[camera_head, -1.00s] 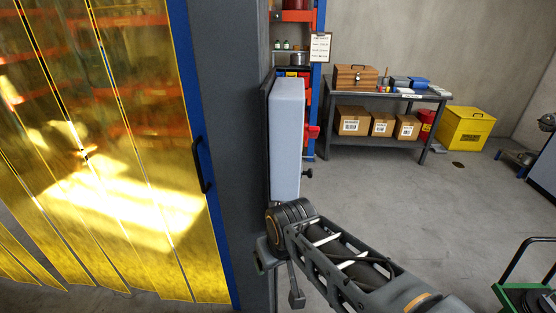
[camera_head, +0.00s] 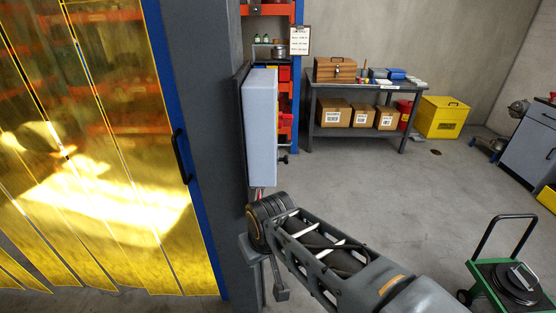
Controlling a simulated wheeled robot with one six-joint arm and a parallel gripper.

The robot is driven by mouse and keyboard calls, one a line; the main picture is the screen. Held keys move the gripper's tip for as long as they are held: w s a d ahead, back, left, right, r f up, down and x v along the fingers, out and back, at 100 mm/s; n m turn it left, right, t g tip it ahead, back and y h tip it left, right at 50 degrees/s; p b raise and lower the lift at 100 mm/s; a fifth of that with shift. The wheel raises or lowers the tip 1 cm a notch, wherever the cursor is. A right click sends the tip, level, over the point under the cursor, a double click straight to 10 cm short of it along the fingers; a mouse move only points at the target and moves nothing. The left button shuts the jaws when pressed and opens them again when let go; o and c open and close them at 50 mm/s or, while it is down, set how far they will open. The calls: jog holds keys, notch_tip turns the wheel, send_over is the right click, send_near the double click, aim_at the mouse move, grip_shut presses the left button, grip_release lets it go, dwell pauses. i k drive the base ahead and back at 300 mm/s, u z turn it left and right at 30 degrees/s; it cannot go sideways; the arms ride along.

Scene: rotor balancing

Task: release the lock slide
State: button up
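I cannot make out a lock slide for certain. A pale grey wall box (camera_head: 262,130) is mounted on the right side of the dark grey post (camera_head: 205,120), its face seen edge-on. A small black knob (camera_head: 284,159) sticks out on its right near the bottom. My arm (camera_head: 330,260) reaches from the lower right to just below the box, and its rounded wrist joint (camera_head: 268,215) is against the post in the picture. A small grey lever-like part (camera_head: 281,292) hangs below the wrist. My gripper's fingers are not visible, so their contact cannot be told.
A yellow strip curtain (camera_head: 90,180) with a blue frame and black handle (camera_head: 181,157) fills the left. A grey workbench (camera_head: 360,100) stands behind. A green cart (camera_head: 500,280) is at lower right. The middle floor is clear.

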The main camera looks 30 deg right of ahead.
aim_at(286, 159)
jog(key=k, duration=0.35)
jog(key=z, duration=1.3)
jog(key=i, duration=0.85)
jog(key=u, duration=3.05)
jog(key=k, duration=0.35)
jog(key=z, duration=1.2)
